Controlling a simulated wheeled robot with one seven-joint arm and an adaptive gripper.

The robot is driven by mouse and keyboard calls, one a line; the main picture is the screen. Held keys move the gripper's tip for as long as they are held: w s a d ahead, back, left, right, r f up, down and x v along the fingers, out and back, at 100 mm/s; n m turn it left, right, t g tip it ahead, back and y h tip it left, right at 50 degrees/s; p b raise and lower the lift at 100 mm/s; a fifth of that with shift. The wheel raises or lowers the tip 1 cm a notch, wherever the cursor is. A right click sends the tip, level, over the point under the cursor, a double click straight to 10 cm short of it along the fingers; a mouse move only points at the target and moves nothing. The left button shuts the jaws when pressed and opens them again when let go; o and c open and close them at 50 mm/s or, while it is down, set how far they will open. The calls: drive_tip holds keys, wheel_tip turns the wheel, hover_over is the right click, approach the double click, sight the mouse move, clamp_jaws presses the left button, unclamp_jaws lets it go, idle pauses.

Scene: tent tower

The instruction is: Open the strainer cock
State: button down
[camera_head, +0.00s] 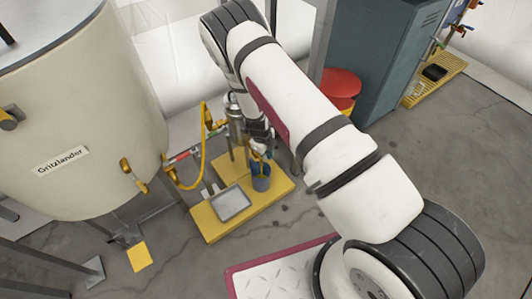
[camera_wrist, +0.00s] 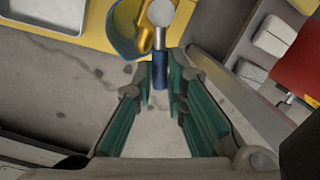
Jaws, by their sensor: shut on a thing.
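The strainer cock shows in the wrist view as a round pale end on a short metal stem with a blue handle (camera_wrist: 159,76). The handle stands between my two green-padded fingertips. My gripper (camera_wrist: 160,83) is shut on this handle. In the head view my gripper (camera_head: 261,150) is at the metal strainer (camera_head: 236,126) on the yellow base, just above a blue cup (camera_head: 261,183). The cock itself is mostly hidden there by my gripper. The blue cup (camera_wrist: 120,43) also shows in the wrist view, beside the cock.
A metal tray (camera_head: 231,204) lies on the yellow base (camera_head: 216,232), left of the cup. A cream tank (camera_head: 75,110) stands at left, with a yellow hose (camera_head: 197,178) near it. A red-topped container (camera_head: 341,82) and grey cabinet (camera_head: 385,60) stand behind my arm.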

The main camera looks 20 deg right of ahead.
drive_tip(key=shift+s+a+m+p, duration=0.2)
drive_tip(key=shift+a+m+p, duration=0.1)
drive_tip(key=shift+m+p, duration=0.4)
drive_tip(key=c, duration=1.6)
unclamp_jaws()
wheel_tip(320, 180, up, 12)
drive_tip(key=s+a, duration=0.1)
drive_tip(key=a, duration=0.1)
drive_tip(key=shift+f, duration=0.15)
drive_tip(key=shift+s, duration=0.1)
